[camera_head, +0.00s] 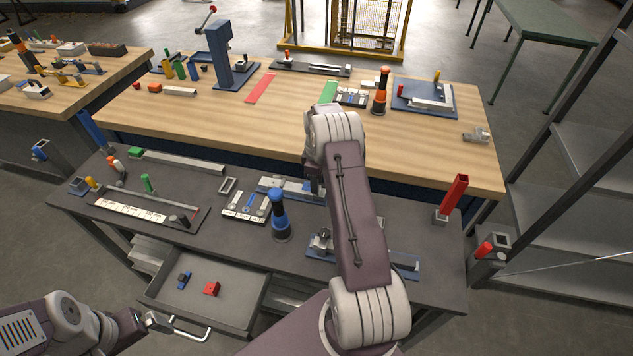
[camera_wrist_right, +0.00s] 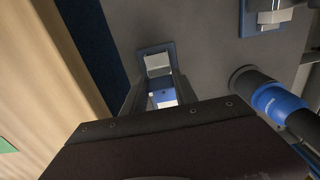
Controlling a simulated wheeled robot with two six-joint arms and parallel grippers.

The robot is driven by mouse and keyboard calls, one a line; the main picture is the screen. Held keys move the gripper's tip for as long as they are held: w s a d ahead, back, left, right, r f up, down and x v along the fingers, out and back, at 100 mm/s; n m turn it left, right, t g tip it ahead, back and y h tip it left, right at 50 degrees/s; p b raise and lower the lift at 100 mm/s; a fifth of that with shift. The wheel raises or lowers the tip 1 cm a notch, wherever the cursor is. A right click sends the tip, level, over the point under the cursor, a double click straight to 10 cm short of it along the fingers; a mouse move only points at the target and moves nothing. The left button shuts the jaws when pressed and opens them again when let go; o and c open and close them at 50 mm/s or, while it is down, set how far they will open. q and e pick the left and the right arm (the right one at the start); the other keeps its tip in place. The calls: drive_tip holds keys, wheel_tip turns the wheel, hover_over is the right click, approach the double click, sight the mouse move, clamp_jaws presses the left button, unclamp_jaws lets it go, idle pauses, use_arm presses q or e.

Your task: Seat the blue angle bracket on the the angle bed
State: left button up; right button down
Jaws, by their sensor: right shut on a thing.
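My right gripper (camera_wrist_right: 160,98) is shut on a small blue piece (camera_wrist_right: 163,84), which I take to be the blue angle bracket. It points down over a blue-based fixture with pale metal blocks, likely the angle bed (camera_head: 272,184). Part of that blue base (camera_wrist_right: 144,51) shows just beyond the fingers in the right wrist view. I cannot tell whether the bracket touches it. In the head view my right forearm hides the fingertips and the bracket. My left gripper (camera_head: 158,322) is at the lower left beside the drawer handle; its opening is unclear.
A blue-and-black bottle-shaped tool (camera_head: 280,217) stands close to the near side of the fixture. A small parts tray (camera_head: 246,206) lies left of it. Another blue fixture (camera_head: 404,267) is at the right front. The open drawer (camera_head: 225,305) holds small red and blue pieces.

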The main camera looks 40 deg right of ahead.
drive_tip(key=shift+f, duration=0.4)
drive_tip(key=shift+c, duration=1.6)
unclamp_jaws()
wheel_tip(320, 180, up, 7)
drive_tip(key=p, duration=0.5)
